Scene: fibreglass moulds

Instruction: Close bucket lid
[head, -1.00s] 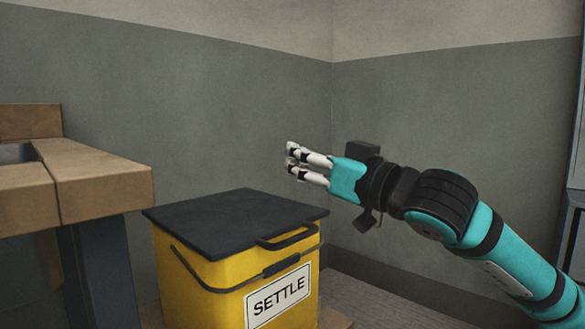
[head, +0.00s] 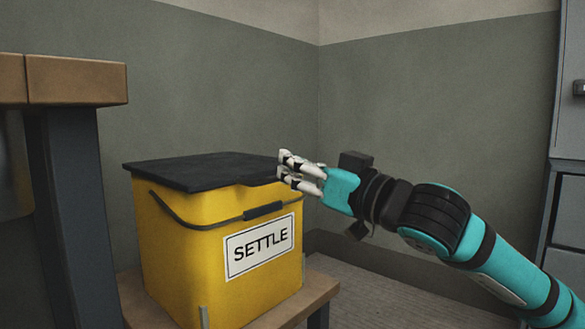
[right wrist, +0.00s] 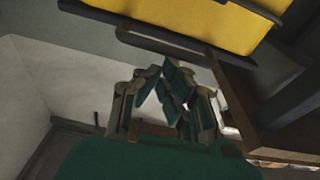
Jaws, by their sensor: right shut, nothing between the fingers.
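The yellow bucket (head: 185,240) with a "SETTLE" label (head: 258,246) stands upright at centre left in the head view. Its black lid (head: 205,171) lies flat across the top; I cannot tell whether it is fully seated. My right gripper (head: 284,166) is shut and empty at the lid's right end, hiding part of that edge. I cannot tell if it touches. The right wrist view shows the gripper's fingers (right wrist: 163,80) below the yellow bucket side (right wrist: 205,18) and a dark handle loop (right wrist: 165,42). My left gripper is not in view.
The bucket stands on a low wooden stand (head: 290,303). A workbench (head: 65,80) with a wooden top and dark leg is close on the left. A grey cabinet (head: 570,140) stands at the right. Grey walls meet behind.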

